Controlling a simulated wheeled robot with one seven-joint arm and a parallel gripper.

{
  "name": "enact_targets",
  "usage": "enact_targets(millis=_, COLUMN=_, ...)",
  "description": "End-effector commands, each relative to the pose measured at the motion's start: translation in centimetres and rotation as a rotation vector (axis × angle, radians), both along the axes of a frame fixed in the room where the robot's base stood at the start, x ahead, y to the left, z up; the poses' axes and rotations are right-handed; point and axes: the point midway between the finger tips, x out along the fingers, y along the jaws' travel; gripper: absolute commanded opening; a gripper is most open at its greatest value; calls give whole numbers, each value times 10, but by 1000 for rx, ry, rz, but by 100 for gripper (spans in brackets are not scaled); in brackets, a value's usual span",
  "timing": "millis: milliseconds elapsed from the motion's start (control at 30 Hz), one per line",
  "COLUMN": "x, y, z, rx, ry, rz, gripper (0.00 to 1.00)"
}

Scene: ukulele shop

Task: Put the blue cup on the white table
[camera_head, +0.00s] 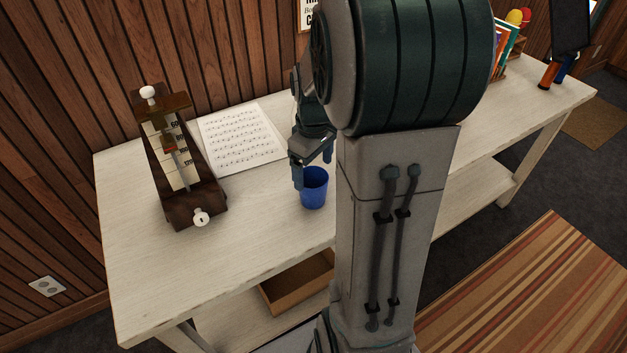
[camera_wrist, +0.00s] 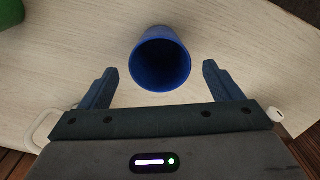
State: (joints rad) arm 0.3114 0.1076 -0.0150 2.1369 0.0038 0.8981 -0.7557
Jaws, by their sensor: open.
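The blue cup (camera_head: 314,189) stands upright on the white table (camera_head: 262,225), near its front edge in the head view. In the wrist view the cup (camera_wrist: 160,59) lies ahead of and between the two fingers, with its open rim facing the camera. My gripper (camera_wrist: 158,88) is open and holds nothing. In the head view my gripper (camera_head: 313,168) is right at the cup, with a finger at its left side. My arm hides part of the table to the right of the cup.
A dark wooden metronome (camera_head: 178,165) stands on the left of the table. A music sheet (camera_head: 240,137) lies behind the cup. Books (camera_head: 503,48) and a dark screen (camera_head: 571,27) are at the far right. A cardboard box (camera_head: 296,284) sits on the lower shelf.

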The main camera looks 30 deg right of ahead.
Motion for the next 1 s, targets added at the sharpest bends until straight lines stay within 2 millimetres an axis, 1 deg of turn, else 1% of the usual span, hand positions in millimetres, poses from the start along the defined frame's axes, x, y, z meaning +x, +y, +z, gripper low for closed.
enact_targets(millis=33, x=0, y=0, z=10, rx=-1, ry=-4, rz=0, gripper=86)
enact_targets(millis=100, x=1, y=0, z=20, rx=-1, ry=-3, rz=0, gripper=86)
enact_targets(millis=267, x=-1, y=1, z=33, rx=0, ry=-1, rz=-2, gripper=86)
enact_targets(millis=367, x=-7, y=12, z=41, rx=-5, ry=-16, rz=-25, gripper=86)
enact_targets(millis=467, x=-22, y=34, z=49, rx=-9, ry=-48, rz=-80, gripper=86)
enact_targets(millis=600, x=-54, y=71, z=61, rx=-5, ry=-112, rz=-195, gripper=86)
enact_targets(millis=700, x=-78, y=93, z=63, rx=8, ry=-153, rz=-278, gripper=86)
enact_targets(millis=833, x=-103, y=111, z=63, rx=30, ry=-193, rz=-365, gripper=86)
enact_targets(millis=900, x=-112, y=117, z=61, rx=40, ry=-208, rz=-398, gripper=86)
enact_targets(millis=1000, x=-119, y=121, z=60, rx=48, ry=-217, rz=-427, gripper=86)
